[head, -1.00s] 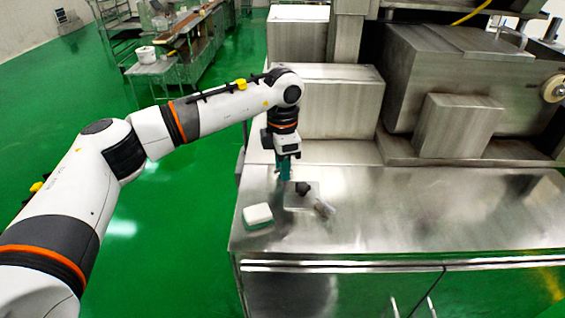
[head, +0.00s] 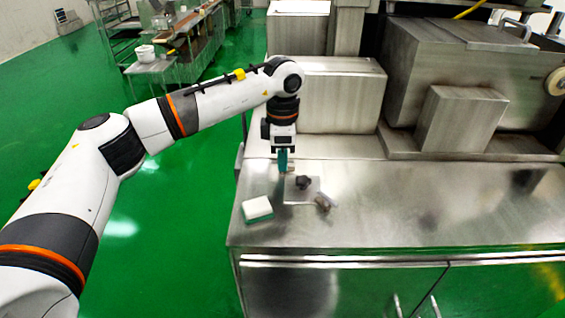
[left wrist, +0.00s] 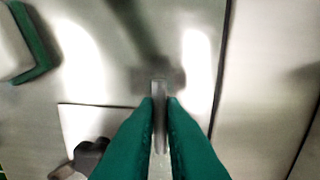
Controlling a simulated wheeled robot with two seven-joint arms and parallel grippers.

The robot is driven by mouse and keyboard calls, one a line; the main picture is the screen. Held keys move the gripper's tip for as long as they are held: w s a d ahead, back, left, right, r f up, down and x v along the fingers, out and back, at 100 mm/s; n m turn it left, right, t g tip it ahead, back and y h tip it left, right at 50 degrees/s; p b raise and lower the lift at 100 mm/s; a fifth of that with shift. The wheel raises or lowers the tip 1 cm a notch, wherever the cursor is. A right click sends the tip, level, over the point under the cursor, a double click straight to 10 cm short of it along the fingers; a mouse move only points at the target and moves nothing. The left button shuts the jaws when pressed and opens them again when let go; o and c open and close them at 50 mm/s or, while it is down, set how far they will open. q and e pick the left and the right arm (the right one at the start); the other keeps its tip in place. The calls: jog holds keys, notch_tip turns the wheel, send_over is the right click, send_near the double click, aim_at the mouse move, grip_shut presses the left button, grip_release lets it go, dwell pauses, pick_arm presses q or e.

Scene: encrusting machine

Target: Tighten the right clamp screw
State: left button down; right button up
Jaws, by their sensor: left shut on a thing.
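My left gripper (head: 283,168) points down at the back left of the steel table, just behind a pale flat plate (head: 312,197). Its green fingers (left wrist: 160,105) are shut on a thin grey metal piece (left wrist: 160,88), whose far end is wider and blurred, like a T. I cannot tell whether this piece is the right clamp screw, nor whether it touches the table. A black knob (head: 303,182) stands on the plate and also shows at lower left in the left wrist view (left wrist: 90,155). My right gripper is not in view.
A white and green sponge-like block (head: 257,208) lies near the table's left edge. A small grey metal part (head: 323,203) lies at the plate's right corner. Steel boxes (head: 330,95) stand behind my gripper. The table (head: 430,210) is clear to the right.

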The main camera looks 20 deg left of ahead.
pick_arm(q)
jog(key=m+b, duration=0.2)
jog(key=m, duration=0.1)
jog(key=shift+m, duration=0.3)
jog(key=m+b, duration=0.1)
jog(key=m, duration=0.3)
jog(key=shift+m, duration=0.3)
jog(key=m, duration=0.3)
jog(key=shift+r+b, duration=0.1)
jog(key=shift+b, duration=0.3)
jog(key=shift+m, duration=1.9)
jog(key=c, duration=1.5)
grip_release()
